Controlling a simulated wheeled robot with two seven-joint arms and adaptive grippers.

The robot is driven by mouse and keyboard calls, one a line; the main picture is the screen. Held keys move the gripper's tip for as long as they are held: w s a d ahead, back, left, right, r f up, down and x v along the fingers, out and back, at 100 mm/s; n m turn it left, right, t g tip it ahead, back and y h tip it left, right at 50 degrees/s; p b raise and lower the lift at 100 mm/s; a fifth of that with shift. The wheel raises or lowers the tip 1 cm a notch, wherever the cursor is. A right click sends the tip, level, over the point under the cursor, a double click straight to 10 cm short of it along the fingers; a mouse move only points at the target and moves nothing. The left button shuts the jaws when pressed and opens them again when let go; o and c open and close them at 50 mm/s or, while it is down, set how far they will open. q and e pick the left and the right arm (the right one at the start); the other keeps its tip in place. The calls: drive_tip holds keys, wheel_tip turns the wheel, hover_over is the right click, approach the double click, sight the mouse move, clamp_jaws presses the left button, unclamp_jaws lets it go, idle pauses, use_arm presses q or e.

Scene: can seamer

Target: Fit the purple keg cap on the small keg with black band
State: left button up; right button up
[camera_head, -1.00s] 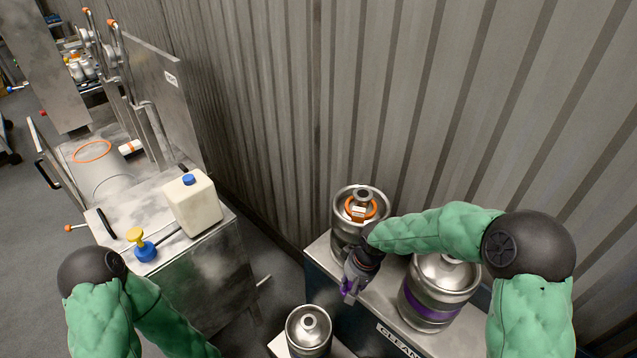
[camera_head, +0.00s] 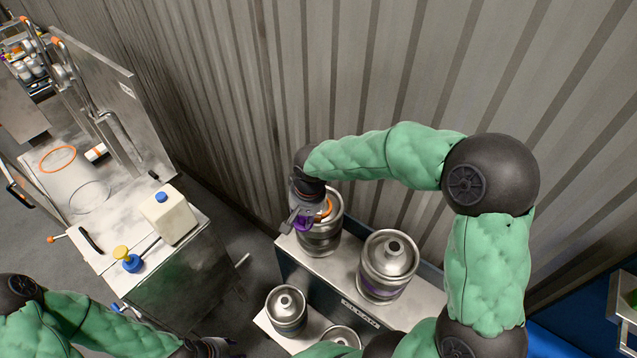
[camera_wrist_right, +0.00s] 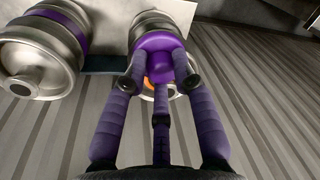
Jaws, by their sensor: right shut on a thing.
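The purple keg cap (camera_head: 302,223) is in my right gripper (camera_head: 298,220), in front of and partly covering a steel keg with an orange ring on top. In the right wrist view, the cap (camera_wrist_right: 160,60) sits between the purple fingers of the right gripper (camera_wrist_right: 162,82). A small keg (camera_head: 287,308) stands on the low step, upright, below and left of the right gripper; a dark band seems to show low on it. A second small keg (camera_head: 341,338) is partly hidden by my arm. My left gripper (camera_head: 212,348) is at the bottom edge, its fingers unclear.
The orange-ringed keg (camera_head: 320,240) and a larger keg with a purple band (camera_head: 387,268) stand on the bench (camera_head: 330,280) by the corrugated wall. On the left is a steel machine table with a white jug (camera_head: 168,217) and a yellow-and-blue knob (camera_head: 127,259). Floor lies between.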

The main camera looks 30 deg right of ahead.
wheel_tip(320, 180, up, 8)
drive_tip(key=s+d+m+p, duration=0.1)
drive_tip(key=p, duration=0.3)
drive_tip(key=shift+m, duration=0.3)
drive_tip(key=w+d+f+p, duration=0.1)
drive_tip(key=w+d+f, duration=0.3)
drive_tip(key=w, duration=0.1)
drive_tip(key=w+d+f+p, duration=0.1)
drive_tip(key=w+d+f, duration=0.3)
drive_tip(key=f, duration=0.1)
drive_tip(key=shift+w+d, duration=0.3)
drive_tip(key=shift+w, duration=0.05)
drive_tip(key=shift+w+d+f, duration=0.3)
drive_tip(key=shift+f, duration=0.25)
wheel_tip(320, 180, down, 3)
drive_tip(key=shift+w+d+f+p, duration=0.1)
drive_tip(key=shift+w+f+p, duration=0.1)
drive_tip(key=shift+p, duration=0.4)
drive_tip(key=shift+s, duration=0.1)
